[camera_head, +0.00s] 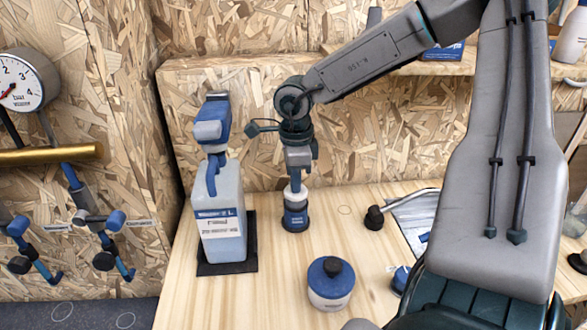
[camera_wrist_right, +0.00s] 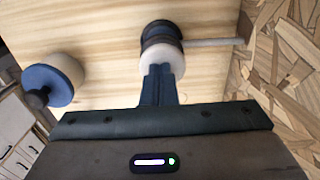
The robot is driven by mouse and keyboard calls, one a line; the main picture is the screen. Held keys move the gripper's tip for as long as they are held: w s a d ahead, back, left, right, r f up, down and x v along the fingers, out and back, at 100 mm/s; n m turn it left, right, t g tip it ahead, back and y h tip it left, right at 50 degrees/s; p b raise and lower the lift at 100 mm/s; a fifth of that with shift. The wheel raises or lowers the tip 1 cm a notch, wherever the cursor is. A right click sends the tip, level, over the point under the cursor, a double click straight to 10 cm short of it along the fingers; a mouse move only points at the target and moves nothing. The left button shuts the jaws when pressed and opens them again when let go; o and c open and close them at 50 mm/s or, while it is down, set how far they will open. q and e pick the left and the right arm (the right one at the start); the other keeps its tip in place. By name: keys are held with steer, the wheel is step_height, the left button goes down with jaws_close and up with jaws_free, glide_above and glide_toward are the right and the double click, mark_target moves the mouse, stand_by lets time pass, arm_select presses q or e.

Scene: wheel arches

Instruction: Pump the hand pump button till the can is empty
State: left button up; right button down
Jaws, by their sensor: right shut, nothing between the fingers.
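A small can (camera_head: 295,216) with a blue body, dark base and white top stands on the wooden bench in the head view. My right gripper (camera_head: 296,182) points straight down over it, its fingers shut and empty, with the tips at the white top. In the right wrist view the shut fingers (camera_wrist_right: 160,70) overlap the white top (camera_wrist_right: 161,60); I cannot tell whether it is pressed down. Dark rings (camera_wrist_right: 160,36) show beyond it. The liquid level is not visible. My left gripper is out of view.
A large white bottle with a blue pump head (camera_head: 222,205) stands on a black mat to the left. A white jar with a blue lid (camera_head: 330,290) stands in front. A chipboard wall (camera_head: 385,130) is close behind.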

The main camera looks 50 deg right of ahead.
step_height(320, 180, up, 2)
steer(key=shift+r+p, duration=0.1)
steer(key=shift+p, duration=0.25)
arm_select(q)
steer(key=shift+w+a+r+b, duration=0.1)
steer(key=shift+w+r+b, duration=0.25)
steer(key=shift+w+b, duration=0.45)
arm_select(e)
step_height(320, 180, up, 10)
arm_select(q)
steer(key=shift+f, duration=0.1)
arm_select(e)
steer(key=shift+a+f, duration=0.1)
steer(key=shift+f, duration=0.15)
